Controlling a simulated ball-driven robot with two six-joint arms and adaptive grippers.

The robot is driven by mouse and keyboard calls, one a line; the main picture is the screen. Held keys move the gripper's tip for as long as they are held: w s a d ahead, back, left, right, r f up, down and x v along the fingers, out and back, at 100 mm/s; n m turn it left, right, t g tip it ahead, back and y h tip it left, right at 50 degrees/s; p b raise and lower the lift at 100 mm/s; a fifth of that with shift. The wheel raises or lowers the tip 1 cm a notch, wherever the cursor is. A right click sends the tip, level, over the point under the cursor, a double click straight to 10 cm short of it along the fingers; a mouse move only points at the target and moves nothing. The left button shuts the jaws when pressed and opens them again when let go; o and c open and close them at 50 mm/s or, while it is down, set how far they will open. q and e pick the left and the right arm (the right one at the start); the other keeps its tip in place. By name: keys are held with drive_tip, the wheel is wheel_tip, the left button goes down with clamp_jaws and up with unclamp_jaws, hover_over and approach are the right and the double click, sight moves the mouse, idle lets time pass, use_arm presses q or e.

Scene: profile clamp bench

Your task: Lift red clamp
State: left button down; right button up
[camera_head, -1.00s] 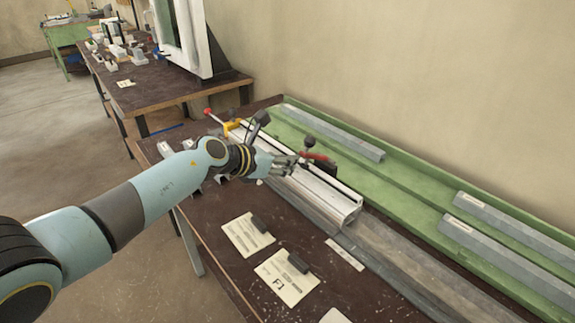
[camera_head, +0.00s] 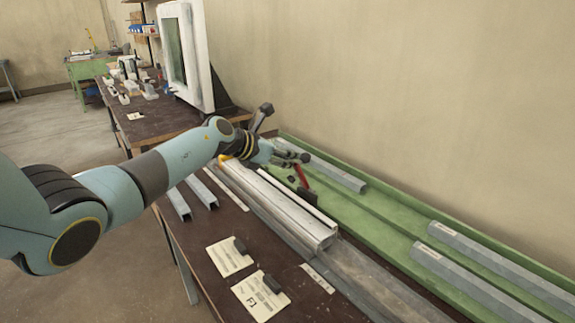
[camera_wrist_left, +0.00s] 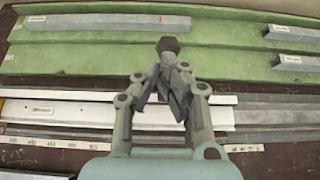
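The red clamp (camera_head: 302,177) shows in the head view at my left gripper, over the far side of the pale aluminium profile (camera_head: 290,218). Its red part is steeply tilted just below the fingertips. My left gripper (camera_head: 288,156) has its fingers closed together on the clamp. In the left wrist view the fingers (camera_wrist_left: 165,84) meet with a black knob (camera_wrist_left: 168,45) showing beyond their tips. The clamp's red part is hidden there. I cannot tell clearly how far it is above the profile. My right gripper is not in view.
A green tray (camera_head: 385,220) with several grey bars runs along the wall. Two label cards (camera_head: 231,257) with dark blocks lie at the bench front. A yellow piece (camera_head: 225,158) shows partly behind my arm. A white frame (camera_head: 188,55) stands on the bench behind.

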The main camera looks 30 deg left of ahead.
use_arm(q)
drive_tip(key=shift+w+d+r+g, duration=0.2)
drive_tip(key=shift+w, duration=0.2)
drive_tip(key=shift+w+d+r+g, duration=0.15)
drive_tip(key=shift+w+r+g, duration=0.05)
drive_tip(key=shift+w, duration=0.15)
drive_tip(key=shift+w+d+r, duration=0.2)
drive_tip(key=shift+w+r, duration=0.05)
drive_tip(key=shift+w, duration=0.5)
drive_tip(key=shift+w+d+r+g+y, duration=0.1)
drive_tip(key=shift+w+d+g+y, duration=0.15)
drive_tip(key=shift+w+g+y, duration=0.35)
drive_tip(key=shift+w+d+g, duration=0.3)
drive_tip(key=shift+w+g, duration=0.5)
drive_tip(key=shift+w, duration=0.05)
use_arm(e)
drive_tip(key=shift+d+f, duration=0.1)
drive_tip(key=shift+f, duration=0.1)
use_arm(q)
drive_tip(key=shift+s+a+r, duration=0.25)
drive_tip(key=shift+s+r, duration=0.1)
drive_tip(key=shift+r, duration=0.2)
drive_tip(key=v, duration=1)
drive_tip(key=shift+s+d+r, duration=0.15)
drive_tip(key=shift+s+r, duration=0.05)
drive_tip(key=shift+r, duration=0.1)
